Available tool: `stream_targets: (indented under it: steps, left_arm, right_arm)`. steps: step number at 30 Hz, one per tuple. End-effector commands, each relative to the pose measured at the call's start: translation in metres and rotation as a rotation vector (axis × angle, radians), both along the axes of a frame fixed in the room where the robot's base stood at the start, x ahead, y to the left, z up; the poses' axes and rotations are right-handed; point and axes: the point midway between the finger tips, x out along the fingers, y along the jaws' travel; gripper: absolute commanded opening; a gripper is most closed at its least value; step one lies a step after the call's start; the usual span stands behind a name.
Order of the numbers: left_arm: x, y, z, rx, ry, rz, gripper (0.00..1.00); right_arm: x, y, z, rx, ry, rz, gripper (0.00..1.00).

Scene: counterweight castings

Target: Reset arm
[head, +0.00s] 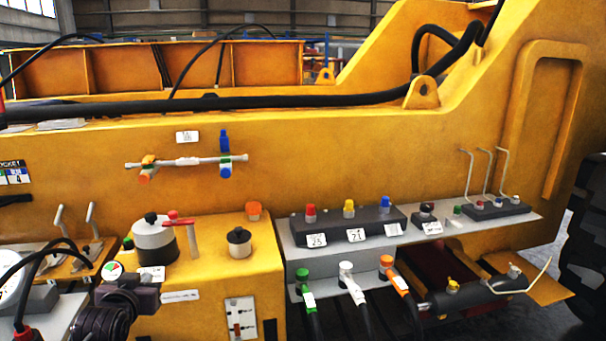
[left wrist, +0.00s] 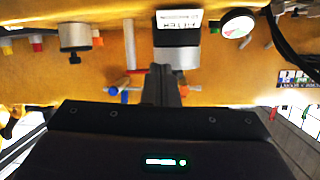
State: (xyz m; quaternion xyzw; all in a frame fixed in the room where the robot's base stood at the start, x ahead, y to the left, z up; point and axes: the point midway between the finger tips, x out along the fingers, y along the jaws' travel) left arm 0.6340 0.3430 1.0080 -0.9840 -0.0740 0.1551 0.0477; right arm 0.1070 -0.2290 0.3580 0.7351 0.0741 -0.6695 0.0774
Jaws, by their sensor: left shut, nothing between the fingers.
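My left gripper (head: 130,284) is at the lower left of the head view, in front of the yellow machine panel. In the left wrist view its dark fingers (left wrist: 162,86) are together with nothing between them. A black-and-white filter canister (head: 155,246) stands behind and above it, with a red lever (head: 190,243) at its right. The canister also shows upside down in the left wrist view (left wrist: 177,52), past the fingertips; I cannot tell the exact gap. A round gauge (head: 112,271) is close to the gripper, partly covered below. My right gripper is not in view.
A grey shelf (head: 450,228) with coloured couplings and knobs juts out at right. Hoses hang under it. A small black-topped pot (head: 239,243) sits on the yellow box. Levers (head: 91,221) stand at left. A pipe with valves (head: 186,162) is on the upper panel. A tyre (head: 585,250) is far right.

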Motion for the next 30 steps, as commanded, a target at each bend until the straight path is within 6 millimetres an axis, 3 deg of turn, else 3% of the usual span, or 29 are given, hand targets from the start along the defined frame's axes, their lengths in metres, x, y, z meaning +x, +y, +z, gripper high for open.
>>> stream_targets:
  steps: [4,6,10,18,27,30]
  left_arm:
    - [-0.053,-0.038,-0.062,0.008,0.211,-0.043,0.0]
    - [-0.09,-0.059,-0.091,0.006,0.333,-0.067,0.0]
    - [-0.15,-0.089,-0.127,-0.004,0.519,-0.106,0.0]
    - [-0.237,-0.125,-0.157,-0.029,0.761,-0.158,0.0]
    - [-0.312,-0.15,-0.167,-0.06,0.958,-0.205,0.0]
    - [-0.306,-0.15,-0.189,-0.06,0.971,-0.204,0.0]
  right_arm:
    - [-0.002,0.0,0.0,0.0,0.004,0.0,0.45]
    - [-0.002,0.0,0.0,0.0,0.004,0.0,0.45]
    - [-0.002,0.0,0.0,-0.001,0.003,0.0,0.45]
    - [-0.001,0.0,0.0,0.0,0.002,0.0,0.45]
    - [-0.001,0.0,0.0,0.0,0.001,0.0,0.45]
    - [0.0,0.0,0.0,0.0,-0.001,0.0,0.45]
